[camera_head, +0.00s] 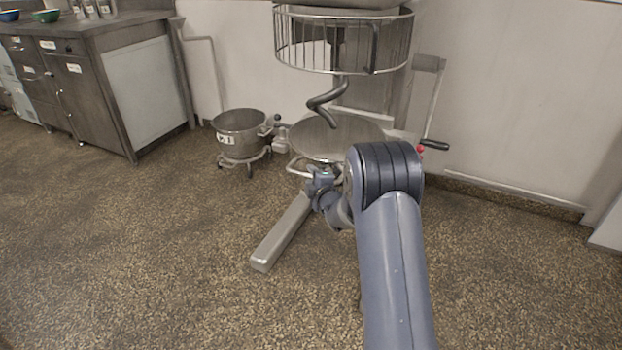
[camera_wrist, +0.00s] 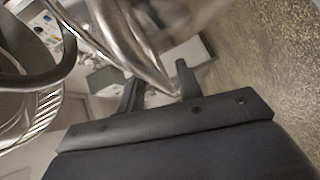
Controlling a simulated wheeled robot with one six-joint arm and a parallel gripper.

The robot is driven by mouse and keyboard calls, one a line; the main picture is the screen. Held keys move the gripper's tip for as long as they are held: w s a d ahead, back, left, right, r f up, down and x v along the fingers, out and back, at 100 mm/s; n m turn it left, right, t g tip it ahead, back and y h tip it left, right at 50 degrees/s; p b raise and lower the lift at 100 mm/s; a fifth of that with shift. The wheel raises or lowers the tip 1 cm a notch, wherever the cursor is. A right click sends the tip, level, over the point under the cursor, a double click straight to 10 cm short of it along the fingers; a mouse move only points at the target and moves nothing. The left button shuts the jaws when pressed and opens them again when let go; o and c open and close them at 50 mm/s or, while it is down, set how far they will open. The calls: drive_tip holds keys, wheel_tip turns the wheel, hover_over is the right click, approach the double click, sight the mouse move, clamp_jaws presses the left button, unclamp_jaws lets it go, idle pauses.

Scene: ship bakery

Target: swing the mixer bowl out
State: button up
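The steel mixer bowl (camera_head: 350,138) sits on the mixer under the dark spiral hook (camera_head: 327,103). A bent metal handle (camera_head: 296,168) sticks out from the bowl's left front side. My gripper (camera_head: 318,180) is low at the bowl's front left, beside this handle. In the wrist view the two dark fingers of my gripper (camera_wrist: 158,78) stand apart. The shiny handle (camera_wrist: 140,52) runs down into the space between them, nearer the right finger. The fingers do not look closed on it; whether one touches it is unclear. My arm covers the bowl's lower right.
The wire guard (camera_head: 345,45) is above the bowl. A mixer leg (camera_head: 282,232) reaches forward along the floor. A second bowl (camera_head: 240,133) on a wheeled dolly stands to the left. A lever with a black grip (camera_head: 434,146) is at right. Floor at left is clear.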

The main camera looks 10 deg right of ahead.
drive_tip(key=shift+w, duration=0.35)
clamp_jaws()
idle(0.5)
